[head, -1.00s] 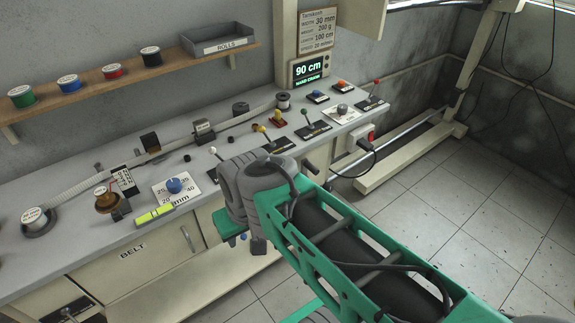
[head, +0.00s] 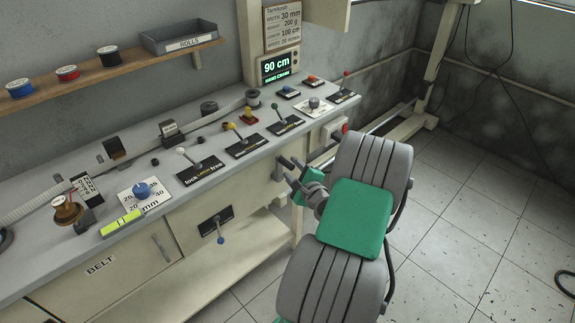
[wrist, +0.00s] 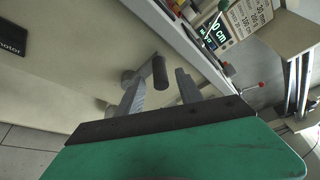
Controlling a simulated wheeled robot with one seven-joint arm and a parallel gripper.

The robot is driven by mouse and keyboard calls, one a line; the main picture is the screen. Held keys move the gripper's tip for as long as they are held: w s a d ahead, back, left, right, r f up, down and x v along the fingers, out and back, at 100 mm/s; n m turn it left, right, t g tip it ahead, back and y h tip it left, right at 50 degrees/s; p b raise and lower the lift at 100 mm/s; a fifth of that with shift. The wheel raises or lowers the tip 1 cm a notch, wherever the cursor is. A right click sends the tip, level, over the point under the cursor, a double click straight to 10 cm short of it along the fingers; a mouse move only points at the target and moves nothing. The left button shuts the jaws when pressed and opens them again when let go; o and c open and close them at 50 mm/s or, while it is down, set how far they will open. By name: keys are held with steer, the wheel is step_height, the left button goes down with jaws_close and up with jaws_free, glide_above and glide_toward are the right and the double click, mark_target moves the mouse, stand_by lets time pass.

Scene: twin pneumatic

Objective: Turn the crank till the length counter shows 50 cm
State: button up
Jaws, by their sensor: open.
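The length counter (head: 277,68) at the back of the bench shows 90 cm in green, with HAND-CRANK below it. The crank's dark cylindrical handle (wrist: 160,73) stands out from the bench front in the wrist view. My gripper (wrist: 161,88) is open, with one finger on each side of the handle; I cannot tell whether either touches it. In the head view my gripper (head: 289,172) is at the bench front, where it and my arm hide most of the crank.
A red button (head: 345,128) on a pale box is on the bench front right of my gripper. A blue-knobbed lever (head: 220,240) sticks out of the front at the left. Several levers stand on the bench top (head: 228,170).

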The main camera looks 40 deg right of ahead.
mark_target(287, 165)
steer(key=x, duration=0.4)
steer(key=shift+w, duration=0.1)
jaws_close()
stand_by(1.3)
